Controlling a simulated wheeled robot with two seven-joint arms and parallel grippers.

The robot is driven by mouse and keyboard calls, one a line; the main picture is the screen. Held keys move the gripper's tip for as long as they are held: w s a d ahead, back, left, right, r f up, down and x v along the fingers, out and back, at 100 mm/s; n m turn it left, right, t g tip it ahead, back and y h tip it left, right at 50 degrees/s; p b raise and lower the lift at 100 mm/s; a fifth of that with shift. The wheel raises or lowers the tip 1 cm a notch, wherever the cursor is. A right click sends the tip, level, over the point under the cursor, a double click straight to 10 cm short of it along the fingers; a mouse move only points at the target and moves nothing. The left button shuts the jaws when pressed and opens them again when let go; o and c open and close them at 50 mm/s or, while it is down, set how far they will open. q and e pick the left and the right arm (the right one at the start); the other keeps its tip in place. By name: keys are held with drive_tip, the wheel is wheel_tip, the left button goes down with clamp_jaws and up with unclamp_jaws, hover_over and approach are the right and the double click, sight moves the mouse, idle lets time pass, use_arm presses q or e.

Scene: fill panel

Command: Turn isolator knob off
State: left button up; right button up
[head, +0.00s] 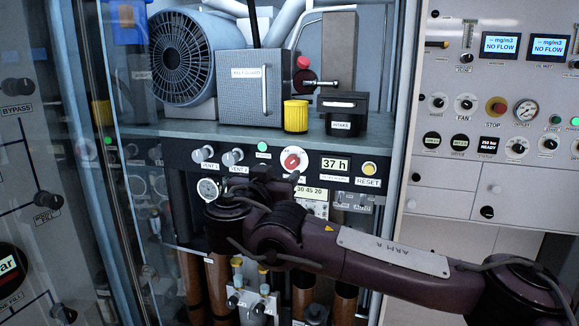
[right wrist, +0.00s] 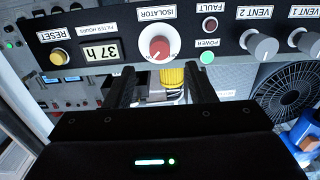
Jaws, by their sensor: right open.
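The isolator knob (head: 293,160) is a round red knob on a white disc, set in the dark control strip of the panel. It also shows in the right wrist view (right wrist: 159,49), upside down, under the label ISOLATOR. A pale mark is on the knob; its exact setting is too small to tell. My right gripper (head: 281,183) is just below the knob in the head view. In the right wrist view its two fingers (right wrist: 162,82) are open and empty, apart from the knob, which shows between and beyond their tips. My left gripper is not in view.
Along the strip are two vent knobs (head: 233,157), a green light (head: 263,147), a 37 h display (head: 335,164) and a yellow reset button (head: 369,168). A yellow cylinder (head: 296,116) and a fan (head: 183,57) stand above.

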sight(290, 162)
drive_tip(key=p+x, duration=0.2)
drive_tip(key=x, duration=0.1)
drive_tip(key=p+x, duration=0.2)
drive_tip(key=x, duration=0.2)
drive_tip(key=shift+r, duration=0.2)
drive_tip(key=shift+w+d+f, duration=0.1)
drive_tip(key=shift+w+f, duration=0.05)
drive_tip(key=shift+w, duration=0.2)
drive_tip(key=shift+c, duration=0.4)
